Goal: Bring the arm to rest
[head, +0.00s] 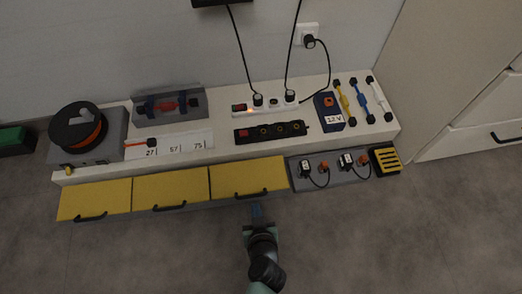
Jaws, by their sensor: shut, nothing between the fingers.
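My gripper (257,213) is at the lower middle of the head view, at the end of my arm. Its fingers are shut and empty. It is over the grey floor, just in front of the bench and below the right-hand yellow drawer front (250,177). A small gap seems to lie between the fingertips and the drawer, but I cannot tell the depth exactly.
The white bench (222,103) carries a cable reel (78,131), a white power strip (267,105), a black power strip (271,132) and a 12 V box (329,111). Two plugs (305,169) (347,161) sit on a grey panel. Floor (400,240) is clear.

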